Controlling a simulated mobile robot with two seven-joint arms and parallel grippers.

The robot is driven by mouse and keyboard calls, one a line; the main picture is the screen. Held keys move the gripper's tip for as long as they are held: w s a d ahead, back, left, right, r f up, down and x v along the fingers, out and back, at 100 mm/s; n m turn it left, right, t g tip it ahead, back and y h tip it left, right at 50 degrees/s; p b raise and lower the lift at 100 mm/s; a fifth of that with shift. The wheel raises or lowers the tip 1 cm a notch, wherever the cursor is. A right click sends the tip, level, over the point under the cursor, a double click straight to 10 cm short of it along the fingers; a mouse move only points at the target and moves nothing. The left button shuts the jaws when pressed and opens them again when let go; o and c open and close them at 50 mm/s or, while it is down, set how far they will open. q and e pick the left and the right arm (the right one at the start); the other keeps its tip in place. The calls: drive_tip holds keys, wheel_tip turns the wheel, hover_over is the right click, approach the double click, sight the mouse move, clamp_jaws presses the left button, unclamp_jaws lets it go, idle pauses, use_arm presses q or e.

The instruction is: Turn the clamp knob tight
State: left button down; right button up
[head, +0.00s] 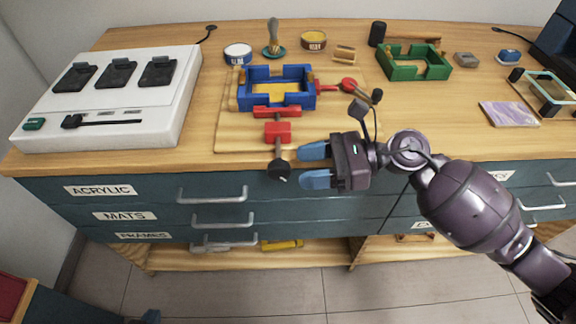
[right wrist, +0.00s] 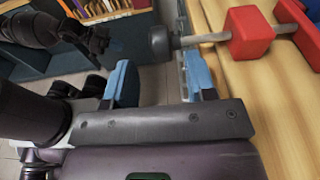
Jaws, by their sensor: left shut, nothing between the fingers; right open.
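The black clamp knob (head: 279,171) sits at the front end of a metal screw that runs through a red clamp block (head: 278,132), overhanging the bench's front edge. Behind it the blue frame (head: 246,97) stands on a wooden board. My right gripper (head: 312,167) is open, just right of the knob, its blue fingers pointing at it. In the right wrist view the knob (right wrist: 160,42) appears ahead of and between the fingertips, apparently apart from them. My left gripper (head: 150,316) only just shows at the bottom edge of the head view; its fingers are mostly hidden.
A second red clamp piece (head: 347,86) with a dark knob lies right of the blue frame. A white box with black pedals (head: 110,137) stands left, a green frame (head: 440,72) at back right. Drawer handles (head: 212,195) protrude below the bench edge. Open floor lies in front.

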drive_tip(key=shift+d+r, duration=0.2)
drive_tip(key=shift+d, duration=1.15)
drive_tip(key=shift+d+r, duration=0.2)
drive_tip(key=shift+d, duration=1.1)
